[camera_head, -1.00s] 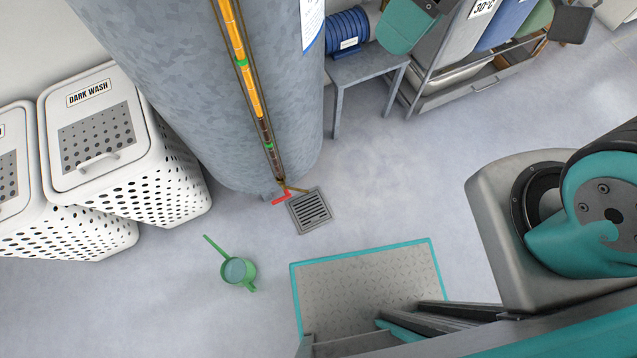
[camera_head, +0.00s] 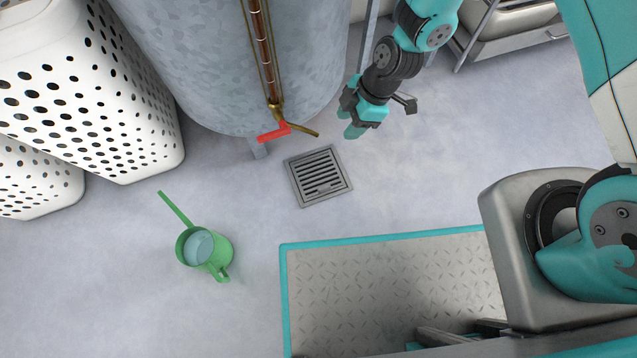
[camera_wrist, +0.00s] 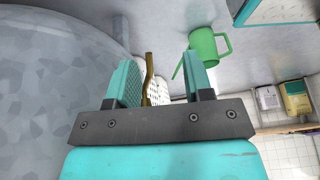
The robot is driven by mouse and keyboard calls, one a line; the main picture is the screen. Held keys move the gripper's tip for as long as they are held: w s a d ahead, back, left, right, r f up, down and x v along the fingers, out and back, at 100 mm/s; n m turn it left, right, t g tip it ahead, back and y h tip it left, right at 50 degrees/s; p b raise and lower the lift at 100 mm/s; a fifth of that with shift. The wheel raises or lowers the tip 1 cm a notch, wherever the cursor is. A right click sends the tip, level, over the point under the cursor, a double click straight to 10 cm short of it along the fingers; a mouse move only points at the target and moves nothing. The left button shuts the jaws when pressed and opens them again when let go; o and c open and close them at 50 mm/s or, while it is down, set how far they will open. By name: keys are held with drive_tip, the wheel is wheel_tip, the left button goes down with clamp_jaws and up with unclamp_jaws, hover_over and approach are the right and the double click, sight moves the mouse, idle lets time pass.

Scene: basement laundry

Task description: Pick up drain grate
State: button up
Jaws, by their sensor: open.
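The drain grate (camera_head: 318,177) is a grey square slotted plate lying on the floor by the foot of the big metal tank. In the head view my gripper (camera_head: 352,118) hangs above and to the upper right of the grate, apart from it. In the wrist view my gripper (camera_wrist: 160,85) has its two teal fingers spread with nothing held between them. A brass spout (camera_wrist: 149,75) shows behind the gap between the fingers. The grate cannot be made out clearly in the wrist view.
A tank (camera_head: 225,60) with a red-handled tap (camera_head: 274,133) and brass spout stands just behind the grate. A green jug (camera_head: 205,248) with liquid stands at left front. White perforated baskets (camera_head: 85,95) are at left. The floor right of the grate is clear.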

drive_tip(key=n+b, duration=0.2)
drive_tip(key=b, duration=0.2)
approach(324, 187)
drive_tip(key=b+x, duration=0.3)
drive_tip(key=b, duration=0.3)
drive_tip(key=shift+w+a+f+b, duration=0.1)
drive_tip(key=shift+a+f+b, duration=0.2)
drive_tip(key=shift+b, duration=0.1)
drive_tip(key=b+x, duration=0.5)
drive_tip(key=shift+d+f, duration=0.15)
drive_tip(key=shift+f, duration=0.2)
drive_tip(key=shift+r, duration=0.1)
clamp_jaws()
